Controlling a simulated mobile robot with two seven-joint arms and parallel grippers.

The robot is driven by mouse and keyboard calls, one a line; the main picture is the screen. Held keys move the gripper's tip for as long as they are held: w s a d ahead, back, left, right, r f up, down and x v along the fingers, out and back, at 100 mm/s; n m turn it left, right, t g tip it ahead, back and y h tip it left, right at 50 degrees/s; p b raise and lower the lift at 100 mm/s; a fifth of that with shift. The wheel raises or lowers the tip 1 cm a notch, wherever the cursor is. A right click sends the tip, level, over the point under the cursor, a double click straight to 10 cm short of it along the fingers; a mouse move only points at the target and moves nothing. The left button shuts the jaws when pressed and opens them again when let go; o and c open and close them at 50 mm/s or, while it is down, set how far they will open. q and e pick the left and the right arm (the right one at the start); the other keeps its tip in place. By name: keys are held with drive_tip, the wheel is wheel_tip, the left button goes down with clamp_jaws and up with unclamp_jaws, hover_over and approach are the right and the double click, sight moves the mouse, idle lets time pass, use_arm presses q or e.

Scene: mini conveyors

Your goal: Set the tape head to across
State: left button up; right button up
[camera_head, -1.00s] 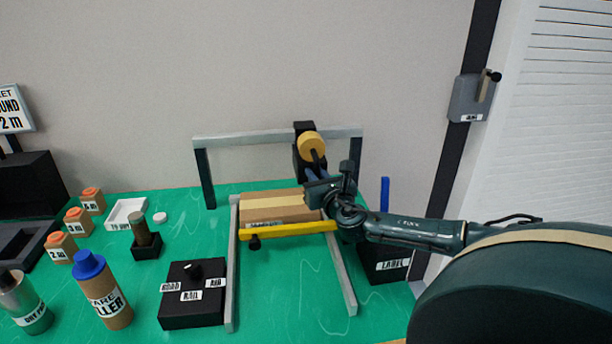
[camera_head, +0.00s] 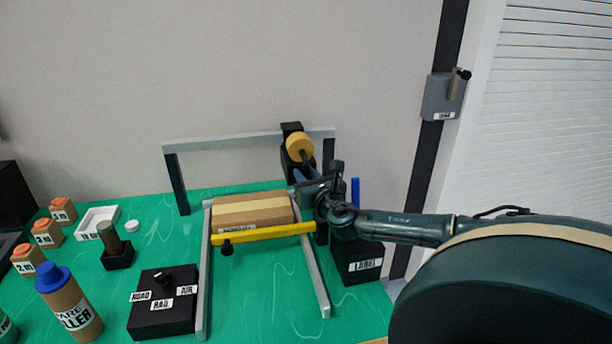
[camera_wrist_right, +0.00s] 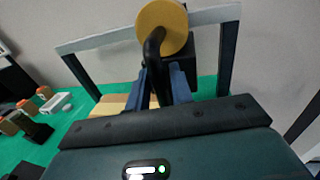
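The tape head (camera_head: 292,133) is a black block on the grey gantry bar, with a yellow-tan roll (camera_head: 299,148) on its front. A black lever (camera_wrist_right: 154,55) curves down from the roll, also visible in the right wrist view (camera_wrist_right: 162,27). My right gripper (camera_head: 303,177) is just below the roll. In the right wrist view its two blue-grey fingers (camera_wrist_right: 163,78) stand on either side of the lever and look closed on it. No across label is readable. My left gripper is not in view.
A brown carton (camera_head: 252,211) lies under the gantry between two grey rails, behind a yellow bar (camera_head: 262,233). A black LABEL box (camera_head: 357,263) stands right of the rails. A black selector box (camera_head: 163,303) and bottles stand at the left front.

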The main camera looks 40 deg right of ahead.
drive_tip(key=shift+o, duration=1)
drive_tip(key=shift+s, duration=0.15)
drive_tip(key=v, duration=1.3)
